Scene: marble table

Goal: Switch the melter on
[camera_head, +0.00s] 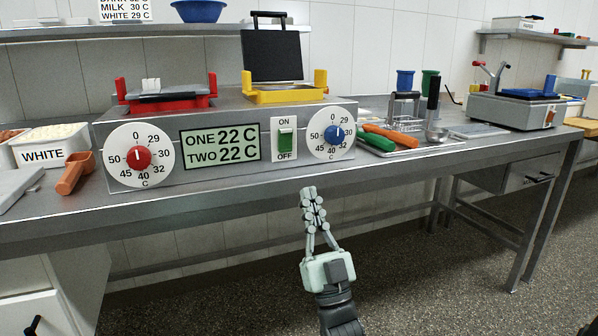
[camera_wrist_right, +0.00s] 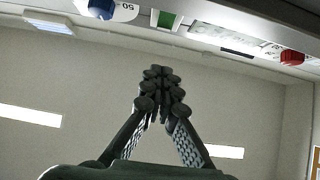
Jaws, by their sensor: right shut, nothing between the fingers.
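The melter (camera_head: 229,175) is a grey box on the table with a red dial (camera_head: 139,158) at left and a blue dial (camera_head: 335,134) at right. Its display (camera_head: 220,146) reads 22 C for both ONE and TWO. The green rocker switch (camera_head: 286,141) sits between ON and OFF labels; I cannot tell which side is pressed. The switch (camera_wrist_right: 166,19) also shows in the right wrist view, beyond the fingertips. My right gripper (camera_head: 308,190) is shut and empty, below and in front of the switch, apart from the melter. My left gripper is not in view.
A white tub (camera_head: 48,149) and an orange scoop (camera_head: 76,173) stand left of the melter. The table's front edge (camera_head: 230,193) runs beneath the melter.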

